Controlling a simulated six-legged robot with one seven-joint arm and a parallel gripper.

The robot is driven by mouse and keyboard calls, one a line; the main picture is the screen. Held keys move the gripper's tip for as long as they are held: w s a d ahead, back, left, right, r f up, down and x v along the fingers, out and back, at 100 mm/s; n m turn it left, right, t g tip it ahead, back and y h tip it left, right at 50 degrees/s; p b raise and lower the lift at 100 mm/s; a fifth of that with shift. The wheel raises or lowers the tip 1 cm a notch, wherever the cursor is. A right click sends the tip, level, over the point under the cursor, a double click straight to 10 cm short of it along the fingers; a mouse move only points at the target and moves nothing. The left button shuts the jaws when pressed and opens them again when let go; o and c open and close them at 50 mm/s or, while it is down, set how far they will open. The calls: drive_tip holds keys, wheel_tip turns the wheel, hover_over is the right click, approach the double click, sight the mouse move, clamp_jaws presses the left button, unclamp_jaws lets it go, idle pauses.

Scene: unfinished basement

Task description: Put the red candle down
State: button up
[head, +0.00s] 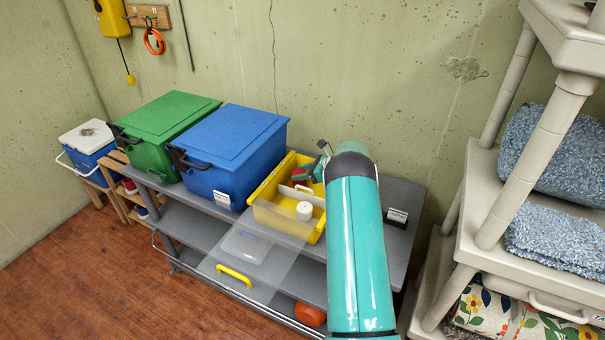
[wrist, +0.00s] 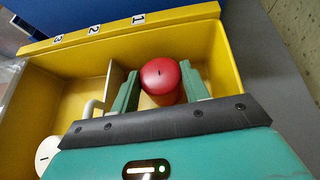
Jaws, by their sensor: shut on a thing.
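The red candle (wrist: 162,77) is between the two green fingers of my gripper (wrist: 160,72), which is shut on it. In the wrist view it is over the right part of the yellow tray (wrist: 185,15), right of a divider and near the label 1. I cannot tell whether its base touches the tray floor. In the head view my gripper (head: 319,163) is at the back of the yellow tray (head: 272,182), partly hidden by my arm. A small red patch there looks like the candle (head: 299,174).
A white candle (head: 304,210) stands in the tray's front part. A blue box (head: 232,150) and a green box (head: 165,130) stand left on the grey shelf (head: 404,190). A clear panel with a yellow handle (head: 234,276) is in front. Beige shelving (head: 490,205) stands right.

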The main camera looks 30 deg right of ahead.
drive_tip(key=shift+f, duration=0.25)
drive_tip(key=o, duration=1)
